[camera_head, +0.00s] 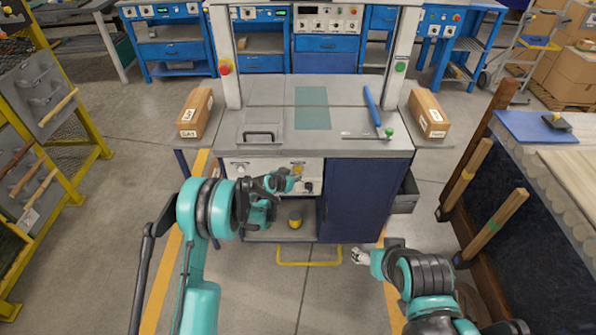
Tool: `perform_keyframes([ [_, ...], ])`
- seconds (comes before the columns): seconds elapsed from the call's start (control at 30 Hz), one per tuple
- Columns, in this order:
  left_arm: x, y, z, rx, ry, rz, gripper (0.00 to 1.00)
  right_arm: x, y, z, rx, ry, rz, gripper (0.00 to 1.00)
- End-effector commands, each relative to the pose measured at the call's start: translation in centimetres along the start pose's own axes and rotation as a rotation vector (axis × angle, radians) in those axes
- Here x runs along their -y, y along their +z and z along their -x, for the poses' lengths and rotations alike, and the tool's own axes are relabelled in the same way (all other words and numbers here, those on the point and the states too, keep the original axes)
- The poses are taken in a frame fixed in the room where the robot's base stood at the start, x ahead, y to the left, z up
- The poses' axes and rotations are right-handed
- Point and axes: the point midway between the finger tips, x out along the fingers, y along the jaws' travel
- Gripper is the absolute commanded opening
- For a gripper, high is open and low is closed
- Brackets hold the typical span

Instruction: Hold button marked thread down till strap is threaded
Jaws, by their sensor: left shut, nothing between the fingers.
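A grey-topped strapping machine (262,95) with a tall light arch (229,75) stands ahead of me. Its white control panel (243,167) is on the front, left of a dark blue door (353,200). Several small controls sit on the panel; their labels are too small to read, so I cannot tell which is marked thread. My left gripper (294,178) is shut and empty in front of the panel's right part, hiding some of it. I cannot tell whether it touches a button. No strap is clearly visible.
A red button (225,66) and a green button (400,67) are on the arch posts. A yellow rack stands left; a bench with wooden posts (495,220) stands right. The floor between is clear.

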Motion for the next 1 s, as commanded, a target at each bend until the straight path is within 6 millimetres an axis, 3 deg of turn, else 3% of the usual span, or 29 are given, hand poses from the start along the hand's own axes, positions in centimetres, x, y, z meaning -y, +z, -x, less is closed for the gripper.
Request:
perform_keyframes([
  [1.0, 0.63, -0.64, -0.84, 0.0, 0.0, 0.0, 0.0, 0.0, 0.0, 0.0, 0.0, 0.0, 0.0, 0.66],
])
